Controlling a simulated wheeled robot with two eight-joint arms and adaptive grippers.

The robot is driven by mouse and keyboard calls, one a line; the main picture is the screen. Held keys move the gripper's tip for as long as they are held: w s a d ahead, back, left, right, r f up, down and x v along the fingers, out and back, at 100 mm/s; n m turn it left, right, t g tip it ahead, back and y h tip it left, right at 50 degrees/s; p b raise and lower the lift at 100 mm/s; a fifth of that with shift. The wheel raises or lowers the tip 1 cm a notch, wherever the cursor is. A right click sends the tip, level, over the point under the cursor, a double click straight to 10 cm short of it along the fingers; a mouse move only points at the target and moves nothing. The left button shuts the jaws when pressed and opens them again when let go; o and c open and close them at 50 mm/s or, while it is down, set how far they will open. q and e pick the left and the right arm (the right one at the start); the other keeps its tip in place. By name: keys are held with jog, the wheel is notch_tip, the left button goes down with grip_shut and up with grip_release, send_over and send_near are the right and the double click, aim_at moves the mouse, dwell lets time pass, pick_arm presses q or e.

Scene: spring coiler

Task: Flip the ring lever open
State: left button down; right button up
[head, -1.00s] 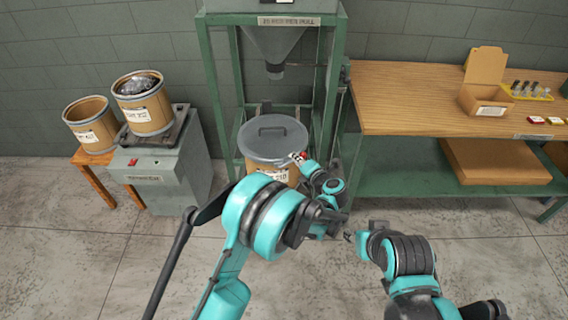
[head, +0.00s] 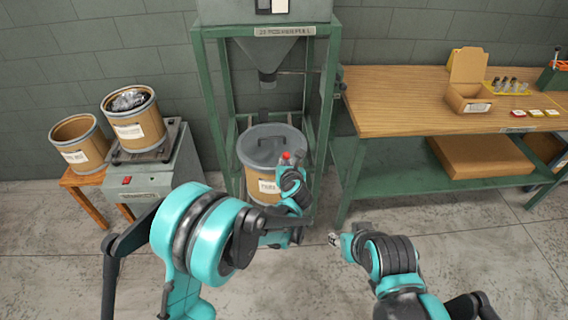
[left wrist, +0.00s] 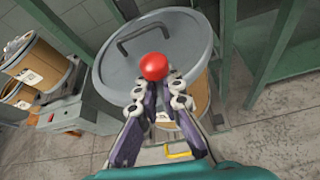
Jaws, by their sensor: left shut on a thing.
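A brown drum (head: 263,186) with a grey lid (head: 270,147) and a bar handle stands under the hopper in the green frame. A red knob (head: 286,155), which I take to be the lever's end, shows at the drum's near right rim. My left gripper (head: 290,164) is at this rim. In the left wrist view, the left gripper (left wrist: 164,84) is shut on the red knob (left wrist: 154,66), in front of the grey lid (left wrist: 150,45). The ring and the rest of the lever are hidden. My right gripper (head: 334,240) is low at the centre right, away from the drum; its fingers are too small to judge.
The green frame (head: 213,112) has posts on both sides of the drum. Two open drums and a grey scale (head: 159,185) stand left. A wooden bench (head: 400,105) with a cardboard box (head: 468,97) stands right. Floor in front is clear.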

pick_arm(q)
jog(key=shift+s+a+n+h, duration=0.1)
jog(key=shift+a+n+h, duration=0.3)
jog(key=shift+a+n, duration=0.15)
jog(key=c, duration=1.5)
grip_release()
jog(key=shift+o, duration=0.2)
jog(key=shift+s, duration=0.1)
jog(key=v, duration=1.2)
jog(key=shift+f, duration=0.15)
